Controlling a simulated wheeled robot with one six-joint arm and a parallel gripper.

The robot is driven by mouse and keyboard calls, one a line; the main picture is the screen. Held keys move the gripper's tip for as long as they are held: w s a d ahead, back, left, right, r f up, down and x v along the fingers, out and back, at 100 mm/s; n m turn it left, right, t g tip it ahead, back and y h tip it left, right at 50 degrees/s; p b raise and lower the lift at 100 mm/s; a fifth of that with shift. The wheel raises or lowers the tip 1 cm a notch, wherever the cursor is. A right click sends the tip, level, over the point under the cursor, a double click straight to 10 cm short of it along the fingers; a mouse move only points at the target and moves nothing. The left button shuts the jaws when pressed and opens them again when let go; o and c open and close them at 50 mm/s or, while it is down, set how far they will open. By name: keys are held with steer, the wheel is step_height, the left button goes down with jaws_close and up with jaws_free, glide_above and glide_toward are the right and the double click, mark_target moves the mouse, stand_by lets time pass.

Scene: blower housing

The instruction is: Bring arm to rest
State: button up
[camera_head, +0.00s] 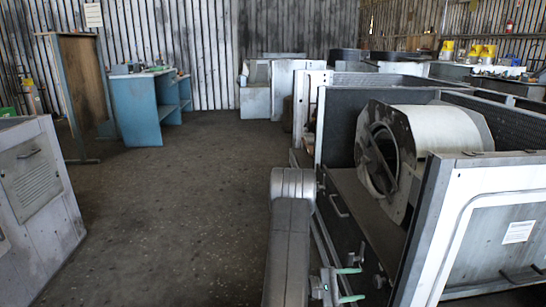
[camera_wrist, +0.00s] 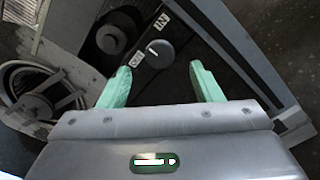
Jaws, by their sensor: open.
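My gripper (camera_head: 349,284) is low in the head view, in front of the dark side panel of an open metal cabinet (camera_head: 440,225). Its two green fingers point right, toward the panel. In the wrist view my gripper (camera_wrist: 161,75) is open, with the fingers well apart and nothing between them. A round dark knob (camera_wrist: 154,53) with small white labels beside it lies beyond the fingertips. My grey arm (camera_head: 291,215) stands upright at the lower middle of the head view.
A pale round blower housing (camera_head: 445,128) sits inside the cabinet. It has a handle (camera_head: 338,206) on its side panel. A grey cabinet (camera_head: 32,185) stands at left and a blue desk (camera_head: 139,108) farther back. The floor (camera_head: 185,215) between is clear.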

mark_target(376, 280)
steer(key=shift+w+d+b, duration=0.2)
steer(key=shift+d+b, duration=0.35)
steer(key=shift+d, duration=2.15)
steer(key=s+a+p, duration=0.1)
steer(key=a+p, duration=0.2)
steer(key=a, duration=1.1)
steer(key=d+b, duration=0.1)
steer(key=d, duration=0.3)
steer(key=d+b, duration=0.1)
steer(key=d, duration=0.4)
steer(key=w+d+b, duration=0.1)
steer(key=d, duration=0.4)
steer(key=shift+f, duration=0.1)
steer(key=shift+r+p, duration=0.4)
steer(key=shift+p, duration=0.25)
steer(key=n+p, duration=0.9)
steer(key=p, duration=0.1)
steer(key=shift+w+n, duration=0.1)
steer(key=shift+n, duration=0.3)
steer(key=shift+a+f, duration=0.15)
steer(key=shift+a, duration=0.65)
steer(key=shift+a+f, duration=0.1)
steer(key=shift+a, duration=0.65)
